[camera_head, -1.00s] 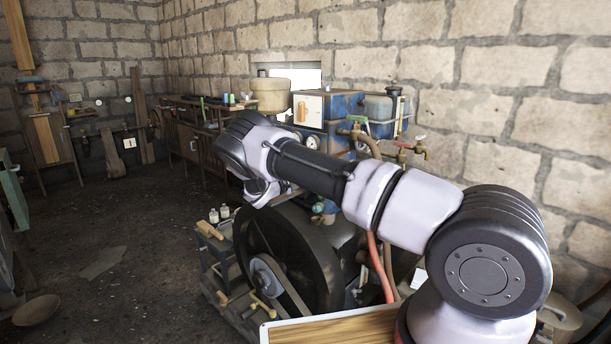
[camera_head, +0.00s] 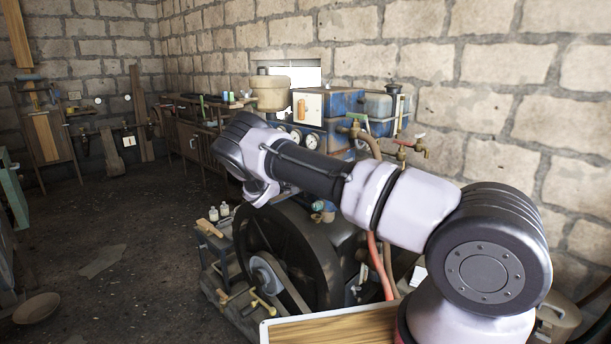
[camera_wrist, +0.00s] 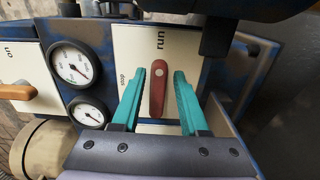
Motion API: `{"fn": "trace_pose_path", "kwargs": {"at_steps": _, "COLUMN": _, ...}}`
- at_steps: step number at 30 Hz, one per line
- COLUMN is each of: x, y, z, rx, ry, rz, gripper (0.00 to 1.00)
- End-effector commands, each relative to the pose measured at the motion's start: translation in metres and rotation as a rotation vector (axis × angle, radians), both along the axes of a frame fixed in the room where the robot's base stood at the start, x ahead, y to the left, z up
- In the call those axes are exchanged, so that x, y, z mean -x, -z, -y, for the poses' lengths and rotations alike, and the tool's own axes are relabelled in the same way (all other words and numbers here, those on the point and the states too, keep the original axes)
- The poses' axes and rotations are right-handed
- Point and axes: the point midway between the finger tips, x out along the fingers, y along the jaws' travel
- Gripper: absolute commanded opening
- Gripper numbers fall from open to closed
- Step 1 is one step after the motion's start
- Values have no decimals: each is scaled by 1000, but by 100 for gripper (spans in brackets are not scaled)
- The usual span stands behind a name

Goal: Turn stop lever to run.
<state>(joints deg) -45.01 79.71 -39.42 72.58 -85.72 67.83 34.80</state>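The stop lever (camera_wrist: 158,89) is a red-brown handle on a cream plate (camera_wrist: 191,46) marked "stop" at the left and "run" at the top. In the wrist view it stands nearly upright on the plate, its upper end toward "run". My gripper (camera_wrist: 166,72) is open, with one teal finger on each side of the lever. A gap shows between the lever and each finger. In the head view my gripper's fingers and the lever are hidden behind my arm.
Two gauges (camera_wrist: 71,65) sit left of the plate, beside another panel with an orange handle (camera_wrist: 18,92) marked "on". The engine's large flywheel (camera_head: 291,262) is below my arm. Brass taps (camera_head: 411,150) and red hoses (camera_head: 377,263) are to the right.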

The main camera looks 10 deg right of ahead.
Motion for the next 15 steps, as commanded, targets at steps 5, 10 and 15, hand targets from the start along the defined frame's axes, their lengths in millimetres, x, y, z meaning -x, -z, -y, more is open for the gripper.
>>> {"fn": "trace_pose_path", "kwargs": {"at_steps": 5, "x": 0, "y": 0, "z": 0, "rx": 1, "ry": 0, "rz": 0, "gripper": 55}}
{"fn": "trace_pose_path", "kwargs": {"at_steps": 10, "x": 0, "y": -1, "z": -1, "rx": 1, "ry": 0, "rz": 0, "gripper": 55}}
{"fn": "trace_pose_path", "kwargs": {"at_steps": 15, "x": 10, "y": -1, "z": -15, "rx": 1, "ry": -2, "rz": 0, "gripper": 55}}
